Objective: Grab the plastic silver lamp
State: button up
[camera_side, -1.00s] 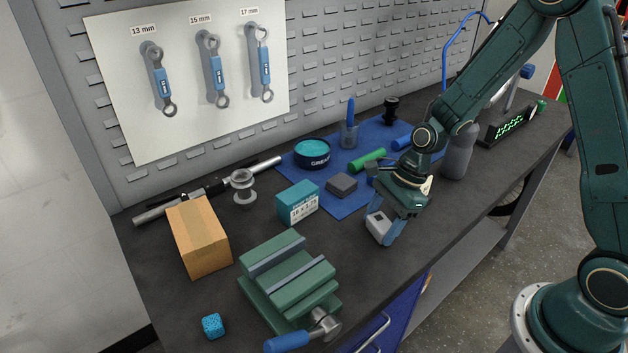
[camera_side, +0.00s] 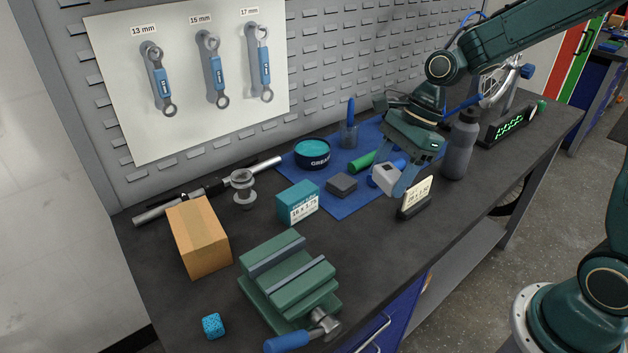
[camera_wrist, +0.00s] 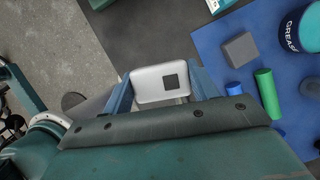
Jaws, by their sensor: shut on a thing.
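The silver lamp (camera_side: 386,176) is a small light-grey box with rounded edges and a dark square on one face. My gripper (camera_side: 393,180) is shut on it and holds it above the bench, in front of the blue mat in the side view. In the wrist view the lamp (camera_wrist: 161,84) sits between the two blue fingers of my gripper (camera_wrist: 163,90), with its dark square facing the camera. The finger behind the lamp is partly hidden in the side view.
A small card in a dark stand (camera_side: 416,198) is just below the gripper. A grey bottle (camera_side: 459,146) stands to its right. The blue mat (camera_side: 345,206) holds a grease tin (camera_side: 312,154), a grey block (camera_side: 341,185) and a green cylinder (camera_side: 362,162).

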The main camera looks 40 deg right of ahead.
aim_at(391, 171)
notch_tip(391, 171, up, 7)
jog(key=shift+f, duration=0.1)
dwell(0.7)
